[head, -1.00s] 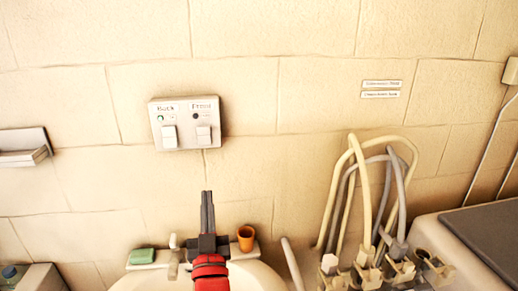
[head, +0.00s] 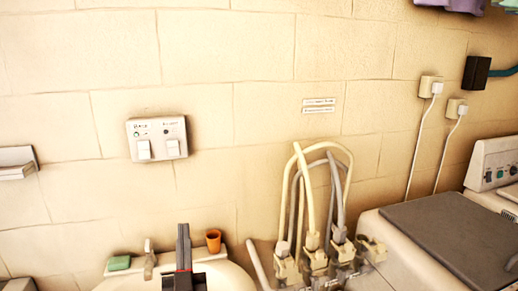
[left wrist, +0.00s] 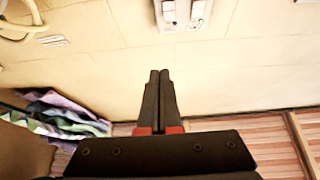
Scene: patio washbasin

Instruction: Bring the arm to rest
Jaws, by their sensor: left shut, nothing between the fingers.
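My left gripper (head: 183,247) is shut and empty, its dark fingers together and pointing up in front of the washbasin (head: 225,277) in the head view. In the left wrist view the shut fingers (left wrist: 159,76) point toward the wall, below the switch plate (left wrist: 182,12). The gripper touches nothing that I can see. My right gripper shows in neither view.
A white double switch plate (head: 157,138) is on the wall. A green soap (head: 119,263) and an orange cup (head: 213,241) stand on the basin's ledge, close to my gripper. Hoses with taps (head: 313,235) and a grey-lidded machine (head: 450,240) are to the right.

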